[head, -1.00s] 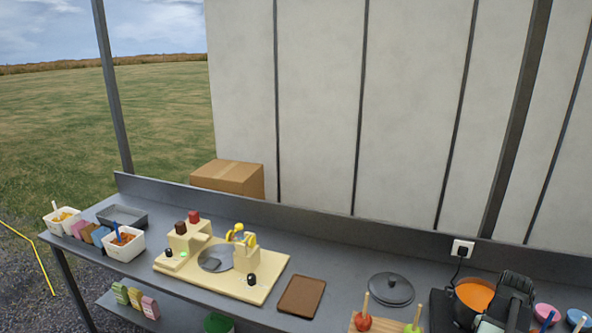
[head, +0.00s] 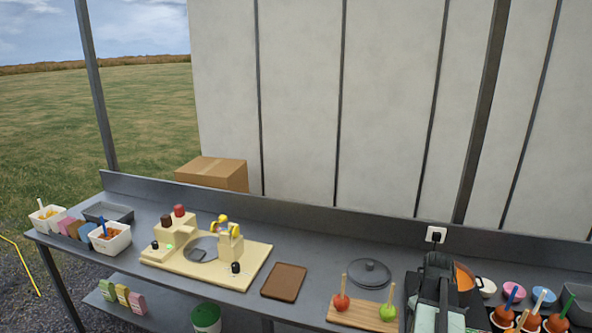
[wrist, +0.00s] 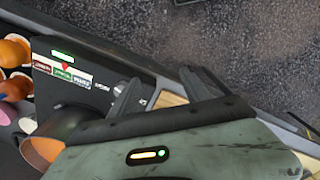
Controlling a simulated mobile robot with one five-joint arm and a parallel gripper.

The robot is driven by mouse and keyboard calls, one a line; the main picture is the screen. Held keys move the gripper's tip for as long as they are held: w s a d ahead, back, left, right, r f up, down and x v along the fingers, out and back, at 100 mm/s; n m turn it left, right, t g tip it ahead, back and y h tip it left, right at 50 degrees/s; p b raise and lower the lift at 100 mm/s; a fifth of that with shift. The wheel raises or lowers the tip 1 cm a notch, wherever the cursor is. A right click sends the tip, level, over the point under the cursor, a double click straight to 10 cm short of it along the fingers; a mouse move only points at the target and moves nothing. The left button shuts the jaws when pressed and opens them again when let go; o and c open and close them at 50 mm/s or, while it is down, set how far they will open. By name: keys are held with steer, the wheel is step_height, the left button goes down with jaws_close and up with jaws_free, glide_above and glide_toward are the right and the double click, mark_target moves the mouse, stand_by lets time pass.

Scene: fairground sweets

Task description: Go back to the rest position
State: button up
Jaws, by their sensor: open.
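My gripper (wrist: 160,88) shows in the wrist view with its two dark fingers spread apart and nothing between them. It is over the front of a dark heating unit (wrist: 75,72) with a lit green display, coloured labels and a knob. In the head view my arm covers part of the counter at the lower right, in front of the pot (head: 464,278) of orange-brown liquid, and I cannot make out the fingertips there. The pot also shows at the lower left of the wrist view (wrist: 42,149).
A wooden board (head: 352,317) with a red and a green apple on sticks is left of my arm. Behind it lies a dark lid (head: 369,272). A brown tray (head: 284,282) and a cream machine (head: 257,262) stand farther left. Bowls and stick-bearing cups (head: 503,318) crowd the right.

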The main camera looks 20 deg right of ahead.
steer(key=w+a+f+n+b, duration=0.1)
steer(key=w+a, duration=0.3)
steer(key=a, duration=0.3)
steer(key=w+a+f+n, duration=0.1)
steer(key=w+a+n, duration=0.15)
steer(key=a, duration=0.45)
steer(key=w+a+n+b, duration=0.1)
steer(key=w+a, duration=0.3)
steer(key=a, duration=0.3)
steer(key=a+f+m+b, duration=0.1)
steer(key=a+m, duration=0.3)
steer(key=a, duration=1.5)
steer(key=shift+s+f+m, duration=0.15)
steer(key=shift+f+m, duration=0.2)
